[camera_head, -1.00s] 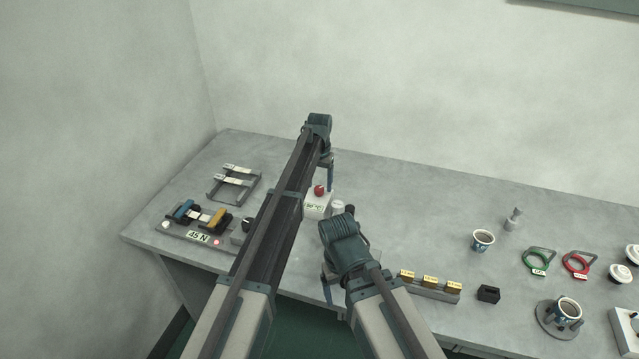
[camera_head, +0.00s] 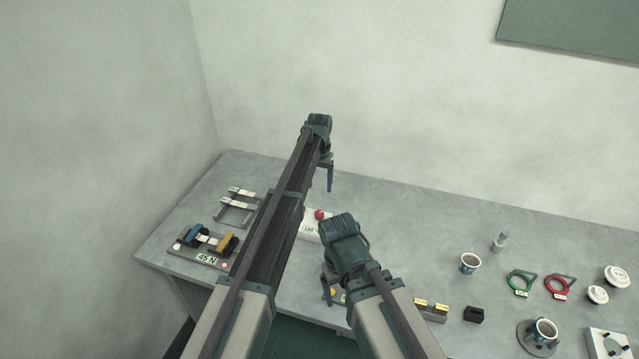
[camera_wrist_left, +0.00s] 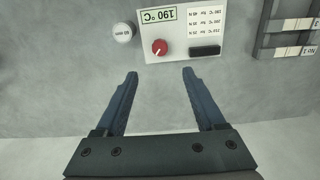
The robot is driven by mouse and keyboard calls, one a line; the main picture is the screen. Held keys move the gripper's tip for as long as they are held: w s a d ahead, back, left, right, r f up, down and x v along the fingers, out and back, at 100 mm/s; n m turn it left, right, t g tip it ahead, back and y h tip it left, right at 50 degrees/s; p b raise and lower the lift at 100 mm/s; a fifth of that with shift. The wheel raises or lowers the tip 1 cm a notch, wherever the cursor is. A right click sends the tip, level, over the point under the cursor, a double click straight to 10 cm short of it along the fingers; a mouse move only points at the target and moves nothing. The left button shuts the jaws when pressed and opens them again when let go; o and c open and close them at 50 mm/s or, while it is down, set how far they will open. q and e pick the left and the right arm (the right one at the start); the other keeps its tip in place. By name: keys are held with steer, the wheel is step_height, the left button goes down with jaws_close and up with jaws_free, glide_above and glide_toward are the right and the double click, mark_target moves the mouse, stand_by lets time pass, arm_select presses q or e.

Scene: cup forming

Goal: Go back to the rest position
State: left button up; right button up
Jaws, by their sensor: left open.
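My left arm reaches up the middle of the head view. Its gripper (camera_head: 329,175) hangs above the table, with fingers pointing down. In the left wrist view this gripper (camera_wrist_left: 160,74) is open, with nothing between its two blue fingers. My right gripper (camera_head: 327,290) is at the end of the shorter right arm, near the table's front edge. Its fingers are small and partly hidden, so I cannot tell its opening.
The grey table (camera_head: 400,215) holds a white 190 °C box (camera_wrist_left: 180,45) with a red knob beyond my left fingers. A 45 N fixture (camera_head: 205,245) and rack (camera_head: 237,207) stand left. Cups (camera_head: 470,263), green (camera_head: 521,284) and red rings (camera_head: 559,287) stand right.

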arm_select(q)
steer(key=s+a+f+b, duration=0.1)
steer(key=s+a, duration=0.2)
steer(key=s, duration=1.7)
steer(key=s+a+f+y+b, duration=0.1)
steer(key=s+a, duration=0.2)
steer(key=s, duration=1.7)
arm_select(e)
step_height(320, 180, down, 2)
